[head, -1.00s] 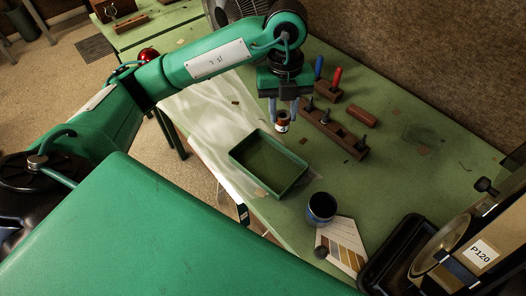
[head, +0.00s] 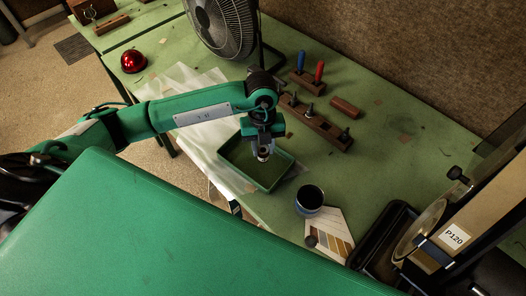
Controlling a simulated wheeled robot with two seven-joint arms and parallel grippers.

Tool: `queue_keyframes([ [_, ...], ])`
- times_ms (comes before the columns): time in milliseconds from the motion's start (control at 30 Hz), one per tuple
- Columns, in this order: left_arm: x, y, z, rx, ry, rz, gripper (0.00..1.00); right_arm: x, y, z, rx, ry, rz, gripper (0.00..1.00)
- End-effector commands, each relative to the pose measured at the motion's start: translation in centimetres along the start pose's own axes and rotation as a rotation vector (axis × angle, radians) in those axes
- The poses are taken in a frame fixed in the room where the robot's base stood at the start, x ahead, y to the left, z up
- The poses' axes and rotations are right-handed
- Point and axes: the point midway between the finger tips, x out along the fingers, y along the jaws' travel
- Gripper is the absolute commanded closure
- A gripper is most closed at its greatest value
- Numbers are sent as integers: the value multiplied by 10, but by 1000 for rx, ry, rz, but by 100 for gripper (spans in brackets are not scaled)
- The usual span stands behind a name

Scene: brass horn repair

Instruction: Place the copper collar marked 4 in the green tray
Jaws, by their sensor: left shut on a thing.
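The green tray (head: 229,168) stands on the green table near its front edge. My left gripper (head: 263,153) points down over the back right part of the tray. It is shut on the copper collar (head: 264,156), a small ring that shows a pale label and a dark edge at the fingertips. Its number is too small to read. I cannot tell whether the collar touches the tray floor. My right gripper is not in view.
A wooden block with pegs (head: 318,124) stands behind the tray, beside a loose brown block (head: 345,107). A dark cup (head: 309,200) and colour cards (head: 335,238) lie to the right. A fan (head: 222,27) and red dome (head: 133,62) are at the back.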

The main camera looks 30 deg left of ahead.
Motion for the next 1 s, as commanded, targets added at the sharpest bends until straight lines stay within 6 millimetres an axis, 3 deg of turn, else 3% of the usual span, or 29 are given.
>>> queue_keyframes([
  [300,39,0,4,1,1,1,96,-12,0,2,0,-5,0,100],
  [667,45,0,5,1,0,0,96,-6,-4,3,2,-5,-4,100],
  [700,44,0,5,1,0,1,64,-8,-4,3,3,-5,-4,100],
  [767,43,0,5,1,1,1,52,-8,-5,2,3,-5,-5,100],
  [800,43,0,5,1,1,1,48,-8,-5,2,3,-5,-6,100],
  [1000,43,0,5,1,1,1,48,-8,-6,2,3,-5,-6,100],
])
